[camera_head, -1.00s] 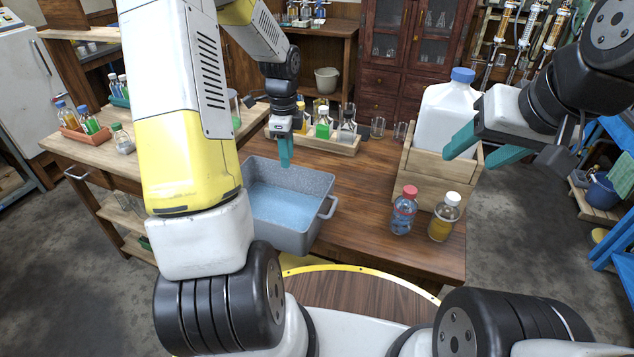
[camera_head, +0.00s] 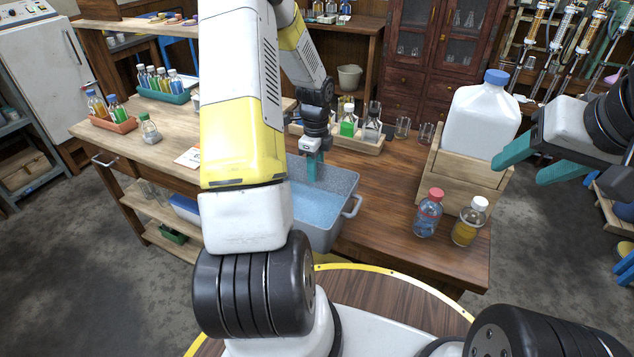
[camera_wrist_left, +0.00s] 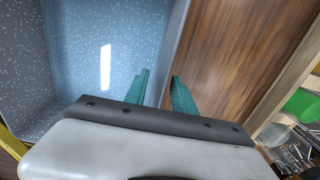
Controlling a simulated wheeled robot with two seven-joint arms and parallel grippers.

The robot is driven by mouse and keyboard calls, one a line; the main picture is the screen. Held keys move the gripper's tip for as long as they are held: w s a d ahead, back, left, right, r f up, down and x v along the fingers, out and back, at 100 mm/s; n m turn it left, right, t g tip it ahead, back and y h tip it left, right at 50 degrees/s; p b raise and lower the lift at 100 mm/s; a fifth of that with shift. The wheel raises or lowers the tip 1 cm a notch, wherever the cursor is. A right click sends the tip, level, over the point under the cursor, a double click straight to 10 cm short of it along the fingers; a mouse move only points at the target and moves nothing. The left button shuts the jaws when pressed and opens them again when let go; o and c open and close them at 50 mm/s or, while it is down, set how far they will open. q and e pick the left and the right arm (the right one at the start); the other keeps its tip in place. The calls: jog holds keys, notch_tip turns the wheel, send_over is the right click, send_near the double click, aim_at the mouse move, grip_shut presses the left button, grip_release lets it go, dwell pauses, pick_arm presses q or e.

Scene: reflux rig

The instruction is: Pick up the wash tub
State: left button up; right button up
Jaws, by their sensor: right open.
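The wash tub (camera_head: 349,183) is a grey speckled rectangular basin with blue liquid in it and a loop handle on its right side. It stands on the wooden bench, its left part hidden by my arm. My left gripper (camera_head: 313,167) points down at the tub's far wall. In the left wrist view the tub (camera_wrist_left: 60,50) fills the left side. The left gripper (camera_wrist_left: 160,90) is open there, one finger inside the tub and the other outside, with the wall between them. I cannot tell whether they touch it. My right gripper (camera_head: 530,163) is open and empty at the right.
A red-capped bottle (camera_head: 428,214) and a white-capped bottle (camera_head: 469,222) stand right of the tub. A wooden crate (camera_head: 462,182) holds a large white jug (camera_head: 481,120). A bottle rack (camera_head: 368,145) stands behind the tub. Bare bench lies between tub and crate.

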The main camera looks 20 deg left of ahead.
pick_arm(q)
jog(key=shift+c, duration=0.2)
grip_shut()
dwell(1.2)
